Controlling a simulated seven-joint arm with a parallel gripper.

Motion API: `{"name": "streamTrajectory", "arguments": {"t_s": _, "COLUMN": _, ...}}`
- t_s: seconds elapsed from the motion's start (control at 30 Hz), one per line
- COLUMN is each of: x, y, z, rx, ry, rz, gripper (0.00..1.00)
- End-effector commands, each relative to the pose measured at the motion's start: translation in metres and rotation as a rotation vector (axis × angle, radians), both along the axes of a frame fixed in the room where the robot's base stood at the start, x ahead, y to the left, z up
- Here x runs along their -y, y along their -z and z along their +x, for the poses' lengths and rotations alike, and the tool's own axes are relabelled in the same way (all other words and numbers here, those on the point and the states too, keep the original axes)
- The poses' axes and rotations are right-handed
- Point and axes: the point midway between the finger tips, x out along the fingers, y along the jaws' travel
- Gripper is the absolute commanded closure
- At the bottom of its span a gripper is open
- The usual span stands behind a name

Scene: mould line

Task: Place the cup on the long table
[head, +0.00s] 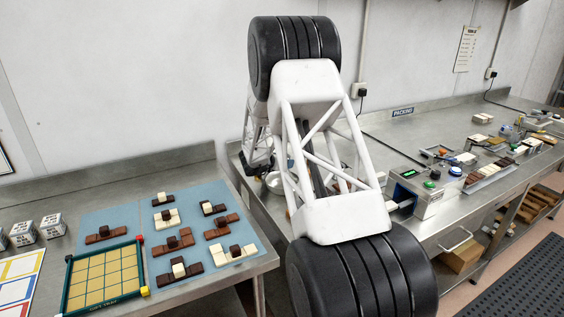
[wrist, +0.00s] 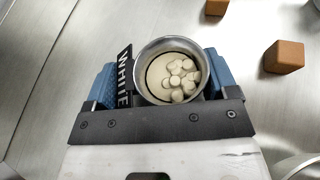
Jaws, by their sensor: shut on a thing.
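A round metal cup (wrist: 143,62) with several small pale pieces inside sits between the blue fingers of my gripper (wrist: 158,82) in the wrist view. My gripper is shut on it. A dark tag reading WHITE (wrist: 124,78) stands at the cup's left side. Steel surface shows around and below the cup; I cannot tell whether the cup touches it. In the head view my arm hides the gripper. A metal round vessel (head: 272,183) shows partly beside my arm; I cannot tell if it is the held cup. The long steel table (head: 425,135) runs along the wall at right.
Two brown blocks (wrist: 284,57) lie right of the cup in the wrist view. A control box (head: 424,190) and trays of blocks (head: 489,177) stand on the long table. A nearer left table (head: 30,200) holds a blue mat (head: 125,216) with block shapes and a grid board (head: 105,276).

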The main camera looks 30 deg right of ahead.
Motion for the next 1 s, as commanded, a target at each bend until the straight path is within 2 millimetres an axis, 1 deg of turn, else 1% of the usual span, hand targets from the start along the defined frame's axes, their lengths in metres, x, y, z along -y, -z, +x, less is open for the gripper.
{"name": "streamTrajectory", "arguments": {"t_s": 0.33, "x": 0.0, "y": 0.003, "z": 0.0, "rx": -0.001, "ry": 0.0, "rz": 0.0, "gripper": 0.45}}
{"name": "streamTrajectory", "arguments": {"t_s": 0.37, "x": 0.0, "y": 0.003, "z": 0.0, "rx": 0.0, "ry": 0.0, "rz": 0.0, "gripper": 0.17}}
{"name": "streamTrajectory", "arguments": {"t_s": 0.4, "x": 0.0001, "y": 0.003, "z": 0.0, "rx": 0.0, "ry": 0.0, "rz": 0.0, "gripper": 0.11}}
{"name": "streamTrajectory", "arguments": {"t_s": 0.47, "x": 0.0001, "y": 0.003, "z": 0.0, "rx": 0.0, "ry": 0.0, "rz": 0.0, "gripper": 0.02}}
{"name": "streamTrajectory", "arguments": {"t_s": 0.5, "x": 0.0, "y": 0.003, "z": 0.0, "rx": -0.001, "ry": 0.0, "rz": 0.0, "gripper": 0.0}}
{"name": "streamTrajectory", "arguments": {"t_s": 0.87, "x": 0.0, "y": -0.0006, "z": 0.0, "rx": 0.0, "ry": 0.0, "rz": 0.0, "gripper": 0.0}}
{"name": "streamTrajectory", "arguments": {"t_s": 1.0, "x": -0.007, "y": -0.0035, "z": -0.0026, "rx": 0.0, "ry": 0.0, "rz": 0.0, "gripper": 0.0}}
